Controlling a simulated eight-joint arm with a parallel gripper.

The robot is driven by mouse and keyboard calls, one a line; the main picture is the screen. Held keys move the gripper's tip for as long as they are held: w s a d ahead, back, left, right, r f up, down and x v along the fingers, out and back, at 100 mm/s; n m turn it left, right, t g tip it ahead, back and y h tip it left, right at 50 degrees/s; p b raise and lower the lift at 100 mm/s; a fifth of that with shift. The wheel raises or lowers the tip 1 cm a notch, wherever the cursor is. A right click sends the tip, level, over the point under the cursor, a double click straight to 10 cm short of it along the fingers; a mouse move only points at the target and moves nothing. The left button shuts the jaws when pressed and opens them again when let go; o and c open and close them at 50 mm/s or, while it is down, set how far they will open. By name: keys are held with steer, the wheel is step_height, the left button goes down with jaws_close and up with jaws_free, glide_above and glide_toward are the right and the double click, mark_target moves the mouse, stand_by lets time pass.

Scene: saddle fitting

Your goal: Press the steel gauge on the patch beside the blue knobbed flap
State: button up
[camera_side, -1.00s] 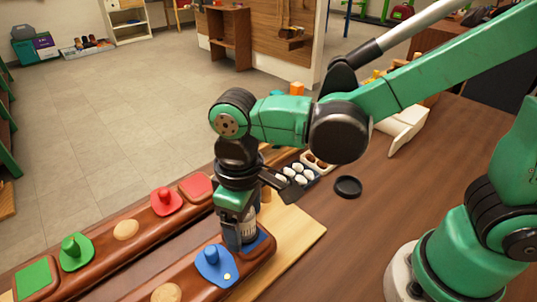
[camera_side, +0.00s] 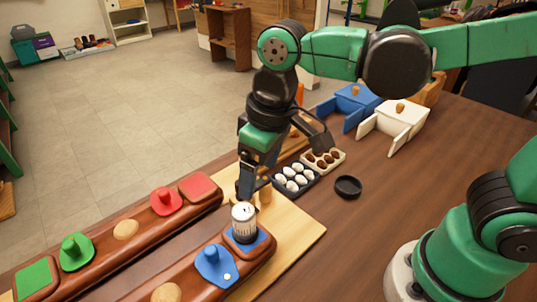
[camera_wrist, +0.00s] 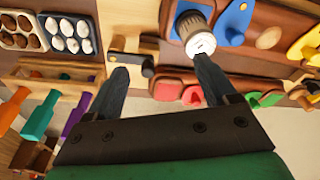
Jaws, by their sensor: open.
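The steel gauge (camera_side: 243,222), a ribbed cylinder with a white top face, stands upright on the blue patch (camera_side: 263,240) at the end of the near brown rail. The blue knobbed flap (camera_side: 214,262) lies beside the patch, on the gauge's near left. My gripper (camera_side: 248,192) is open, behind and slightly above the gauge. In the wrist view, my gripper (camera_wrist: 160,78) has its fingers apart with no gauge between them; the gauge (camera_wrist: 194,32) shows by the tip of the right finger. I cannot tell whether that finger touches it. The gauge hides part of the patch.
The far rail bears a red patch (camera_side: 199,187), a red flap (camera_side: 166,201), a green flap (camera_side: 76,252) and a green patch (camera_side: 35,278).

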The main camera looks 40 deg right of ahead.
mark_target(243, 211)
steer(key=d+m+t, duration=0.4)
steer(key=d+t, duration=0.1)
steer(key=d, duration=0.6)
steer(key=shift+d+f+t+h, duration=0.2)
steer(key=shift+d+t+h, duration=0.1)
steer(key=shift+h, duration=0.1)
steer(key=shift+a, duration=0.1)
steer(key=shift+w+a+r, duration=0.1)
steer(key=c, duration=0.5)
steer(key=shift+w+a+r+n+g+y, duration=0.15)
steer(key=shift+a+r+n+g, duration=0.15)
steer(key=shift+a, duration=0.3)
steer(key=shift+w+a+r+n+g+y, duration=0.1)
steer(key=shift+a+r+n+g+y, duration=0.15)
steer(key=shift+a, duration=0.3)
steer(key=c, duration=0.6)
steer(key=a+r+n+g, duration=0.1)
steer(key=a+r+g, duration=0.1)
steer(key=a, duration=0.2)
steer(key=s+a+r+n+g, duration=0.1)
steer(key=a+r+n+g, duration=0.1)
steer(key=a, duration=0.2)
steer(key=a+r+n+g, duration=0.2)
steer(key=a, duration=0.2)
steer(key=shift+s+a+h, duration=0.3)
steer(key=shift+a, duration=0.1)
jaws_close()
steer(key=shift+a+f, duration=0.15)
steer(key=shift+f, duration=3.15)
